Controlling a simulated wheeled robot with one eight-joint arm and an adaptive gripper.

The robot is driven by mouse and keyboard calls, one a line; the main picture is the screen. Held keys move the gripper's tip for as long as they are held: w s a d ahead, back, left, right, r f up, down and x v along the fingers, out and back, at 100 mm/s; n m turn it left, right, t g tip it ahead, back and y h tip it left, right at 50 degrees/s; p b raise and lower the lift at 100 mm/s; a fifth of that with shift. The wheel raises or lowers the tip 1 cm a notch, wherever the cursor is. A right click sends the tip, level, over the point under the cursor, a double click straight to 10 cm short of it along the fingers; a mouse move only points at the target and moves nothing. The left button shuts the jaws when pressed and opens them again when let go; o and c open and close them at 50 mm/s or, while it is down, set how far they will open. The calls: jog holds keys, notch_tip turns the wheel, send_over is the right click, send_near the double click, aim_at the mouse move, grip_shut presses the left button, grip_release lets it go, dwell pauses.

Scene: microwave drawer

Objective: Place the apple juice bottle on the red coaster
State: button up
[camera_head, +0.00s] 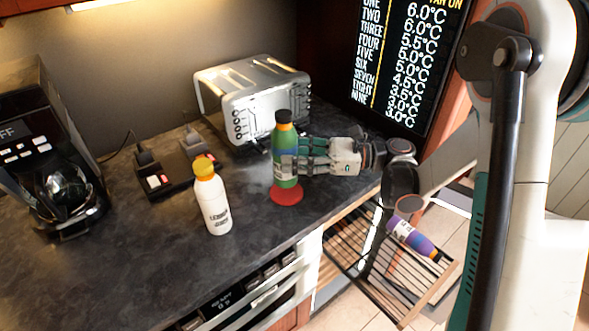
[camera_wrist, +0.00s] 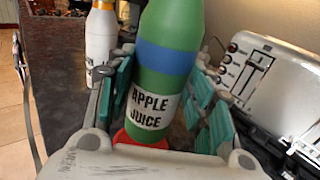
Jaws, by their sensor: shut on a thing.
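The green apple juice bottle (camera_head: 286,152) has a blue band, a white label and a dark cap. It is upright at the red coaster (camera_head: 287,194). My gripper (camera_head: 290,165) is shut on the bottle from the right. In the wrist view the apple juice bottle (camera_wrist: 167,80) stands between the teal finger pads, its label facing the camera. Part of the red coaster (camera_wrist: 133,139) shows below it there. I cannot tell whether the bottle's base touches the coaster or hangs just above it.
A white bottle with a yellow cap (camera_head: 212,200) stands to the left on the dark counter (camera_head: 150,240). A silver toaster (camera_head: 252,95) is close behind. A coffee maker (camera_head: 50,160) is at far left. An open drawer (camera_head: 340,255) holding a purple bottle (camera_head: 412,237) is below right.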

notch_tip(320, 180, down, 4)
jog(key=shift+b, duration=0.7)
jog(key=shift+r, duration=0.1)
jog(key=o, duration=1.4)
jog(key=shift+d, duration=0.15)
jog(key=d+p, duration=0.1)
jog(key=d, duration=0.3)
jog(key=s+d+p, duration=0.1)
jog(key=d, duration=0.2)
jog(key=d+p, duration=0.1)
jog(key=d, duration=0.3)
jog(key=shift+s+d, duration=0.25)
jog(key=shift+d, duration=0.05)
